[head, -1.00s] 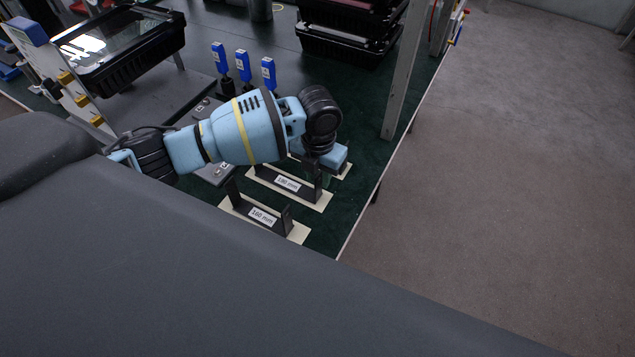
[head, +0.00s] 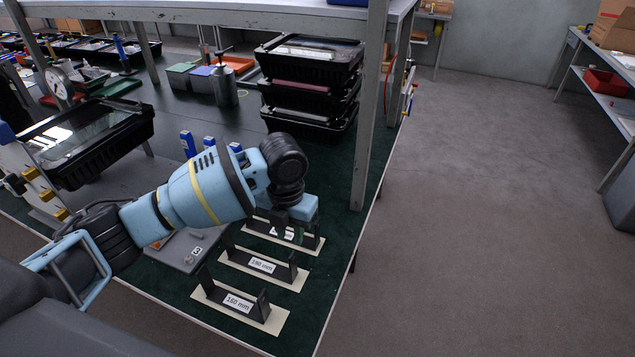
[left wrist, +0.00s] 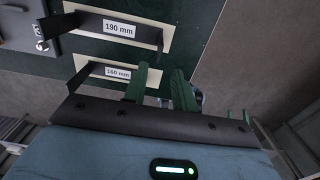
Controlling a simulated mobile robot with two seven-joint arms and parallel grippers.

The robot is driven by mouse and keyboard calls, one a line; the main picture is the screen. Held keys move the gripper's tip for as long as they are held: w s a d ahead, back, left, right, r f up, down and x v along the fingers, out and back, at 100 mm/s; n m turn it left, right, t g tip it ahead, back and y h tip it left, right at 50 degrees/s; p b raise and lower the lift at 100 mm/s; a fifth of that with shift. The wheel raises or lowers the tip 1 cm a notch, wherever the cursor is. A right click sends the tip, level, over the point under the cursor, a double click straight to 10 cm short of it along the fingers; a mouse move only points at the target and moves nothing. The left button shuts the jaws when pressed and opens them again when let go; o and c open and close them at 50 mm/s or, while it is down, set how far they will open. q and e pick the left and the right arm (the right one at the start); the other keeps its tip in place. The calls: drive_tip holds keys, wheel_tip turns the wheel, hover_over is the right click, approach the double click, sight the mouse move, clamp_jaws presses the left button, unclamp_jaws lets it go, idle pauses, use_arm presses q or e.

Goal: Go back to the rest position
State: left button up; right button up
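My left gripper (head: 290,232) hangs over the bench's front right corner, above the farthest of three labelled cradles in the head view. In the left wrist view its two green fingers (left wrist: 162,88) stand apart with nothing seen between them. The near cradle (head: 238,302) is marked 160 mm and the middle cradle (head: 262,266) 190 mm. The far cradle (head: 283,233) is partly hidden by my gripper. All three look empty. In the left wrist view the 190 mm cradle (left wrist: 118,30) and the 160 mm cradle (left wrist: 116,73) show beyond the fingers. My right gripper is out of view.
Stacked black trays (head: 312,85) stand behind my left arm. A glass-covered black tray (head: 90,145) is at the left. Blue-topped tools (head: 188,144) stand close behind my forearm. A grey post (head: 368,110) rises at the bench's right edge. The floor (head: 470,220) at right is clear.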

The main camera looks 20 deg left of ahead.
use_arm(q)
drive_tip(key=s+d+f+n+h, duration=0.1)
drive_tip(key=s+d+f+n, duration=0.2)
drive_tip(key=s+f+n, duration=0.1)
drive_tip(key=s+d+f+n+h, duration=0.1)
drive_tip(key=s+d+f+n, duration=0.2)
drive_tip(key=s, duration=0.4)
drive_tip(key=s+d+f+n+h, duration=0.1)
drive_tip(key=s+d+f+n, duration=0.2)
drive_tip(key=n, duration=0.4)
drive_tip(key=shift+s+f+t, duration=0.4)
drive_tip(key=shift+s+f, duration=0.5)
drive_tip(key=shift+s, duration=0.3)
drive_tip(key=s+a+f+n+y, duration=0.1)
drive_tip(key=s+a+n, duration=0.5)
drive_tip(key=s+n, duration=0.45)
drive_tip(key=s+a+f+n+y, duration=0.1)
drive_tip(key=s+a+n+y, duration=0.1)
drive_tip(key=s+a+n, duration=0.6)
drive_tip(key=w+d+f+n+t+h, duration=0.2)
drive_tip(key=w+d+f+t, duration=0.3)
drive_tip(key=f+t, duration=0.3)
drive_tip(key=shift+w+f, duration=0.25)
drive_tip(key=shift+f, duration=0.6)
drive_tip(key=shift+n, duration=0.25)
